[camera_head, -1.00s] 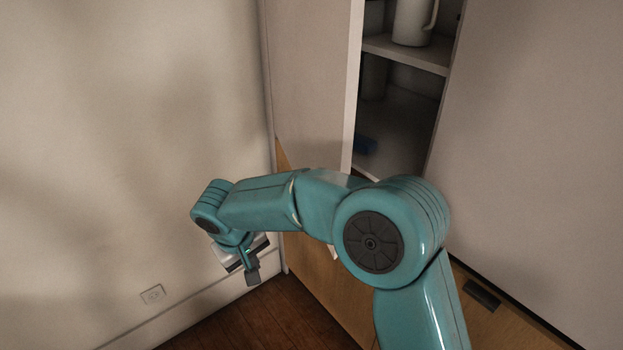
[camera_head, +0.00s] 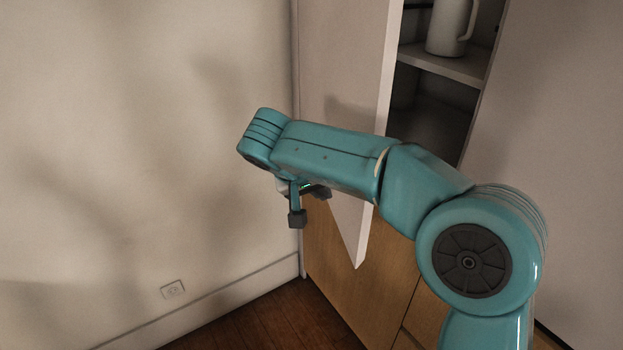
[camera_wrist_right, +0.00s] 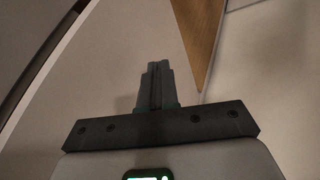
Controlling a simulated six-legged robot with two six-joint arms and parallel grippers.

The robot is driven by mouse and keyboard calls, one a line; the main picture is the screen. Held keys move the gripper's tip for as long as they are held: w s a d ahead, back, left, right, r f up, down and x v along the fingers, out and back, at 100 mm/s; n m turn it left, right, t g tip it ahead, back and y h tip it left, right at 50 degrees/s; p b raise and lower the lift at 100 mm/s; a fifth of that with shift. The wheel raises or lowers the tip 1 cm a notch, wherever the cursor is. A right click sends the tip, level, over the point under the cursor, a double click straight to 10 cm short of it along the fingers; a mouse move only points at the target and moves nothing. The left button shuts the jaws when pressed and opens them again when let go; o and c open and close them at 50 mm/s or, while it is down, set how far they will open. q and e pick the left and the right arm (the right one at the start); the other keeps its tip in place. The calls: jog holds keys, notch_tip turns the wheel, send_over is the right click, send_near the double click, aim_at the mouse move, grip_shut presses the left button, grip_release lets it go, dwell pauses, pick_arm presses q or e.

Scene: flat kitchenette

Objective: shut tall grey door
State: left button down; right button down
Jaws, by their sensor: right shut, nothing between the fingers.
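The tall grey door (camera_head: 345,65) stands partly open in the head view, its pale free edge (camera_head: 376,165) standing out in front of the cupboard. Shelves show in the gap to its right. My right arm crosses in front of the door and hides part of its lower half. My right gripper (camera_head: 297,218) is shut and empty, at the left, outer side of the door near its bottom. Whether it touches the door cannot be told. In the right wrist view the closed fingers (camera_wrist_right: 155,72) point toward plain grey surfaces. My left gripper is not in view.
A pale jug (camera_head: 450,28) stands on a cupboard shelf (camera_head: 440,65). A grey panel (camera_head: 565,150) is at the right. Wooden lower fronts (camera_head: 345,285) lie below. The wall (camera_head: 140,140) with a socket (camera_head: 172,290) is close on the left; bare floor (camera_head: 260,325) shows below.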

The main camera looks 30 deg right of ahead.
jog(key=s+d, duration=0.2)
jog(key=d, duration=0.9)
jog(key=s+d+n, duration=0.1)
jog(key=s+d, duration=0.1)
jog(key=d, duration=1)
jog(key=shift+s+r+t, duration=0.15)
jog(key=shift+r+t, duration=0.05)
jog(key=shift+t, duration=0.2)
jog(key=shift+d, duration=0.15)
jog(key=shift+f, duration=0.15)
